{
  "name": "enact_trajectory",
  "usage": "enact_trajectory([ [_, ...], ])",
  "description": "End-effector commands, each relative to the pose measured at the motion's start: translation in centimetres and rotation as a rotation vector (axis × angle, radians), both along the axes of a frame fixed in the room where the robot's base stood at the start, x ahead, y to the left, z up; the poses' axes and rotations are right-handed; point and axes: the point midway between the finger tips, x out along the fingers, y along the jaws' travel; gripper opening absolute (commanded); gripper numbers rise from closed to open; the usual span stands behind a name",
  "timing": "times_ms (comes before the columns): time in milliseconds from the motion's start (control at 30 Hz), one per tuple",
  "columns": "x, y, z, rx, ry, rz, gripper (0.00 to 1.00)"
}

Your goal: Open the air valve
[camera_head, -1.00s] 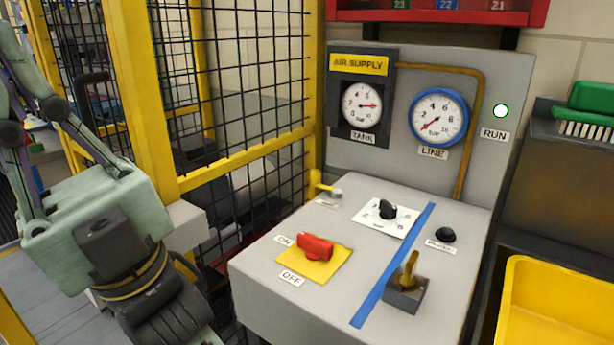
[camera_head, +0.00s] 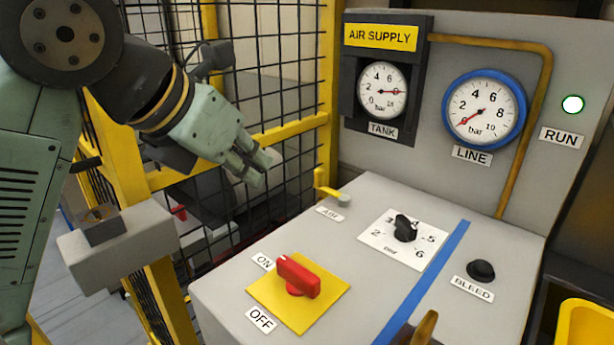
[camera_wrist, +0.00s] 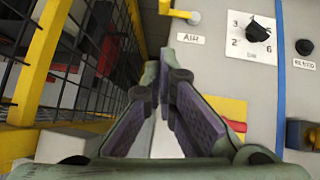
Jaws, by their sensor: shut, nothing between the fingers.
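The air valve is a small yellow lever (camera_head: 326,187) on a grey stub at the back left of the panel top, by the "AIR" label (camera_head: 330,213). In the wrist view the yellow lever (camera_wrist: 178,12) shows at the top, beyond the fingertips, its end cut off by the frame. My gripper (camera_head: 262,172) is shut and empty, above and left of the lever, in front of the mesh fence, and apart from it. In the wrist view my fingertips (camera_wrist: 165,62) meet near the middle. The LINE gauge (camera_head: 485,110) has its needle at the low end; the TANK gauge (camera_head: 382,91) reads higher.
The yellow-framed mesh fence (camera_head: 284,130) stands close behind my gripper. On the panel are a red ON/OFF switch (camera_head: 300,277), a black dial (camera_head: 404,228), a black BLEED button (camera_head: 481,270) and a blue stripe (camera_head: 425,284). The RUN light (camera_head: 573,104) is whitish-green.

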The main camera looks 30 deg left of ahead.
Motion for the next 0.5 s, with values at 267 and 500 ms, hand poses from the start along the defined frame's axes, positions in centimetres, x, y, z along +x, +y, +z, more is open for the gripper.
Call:
enact_trajectory([
  [267,0.2,-0.1,-0.1,-0.001,-0.003,-0.006,0.00],
  [500,2.3,-0.2,-2.2,-0.004,-0.003,-0.011,0.00],
])
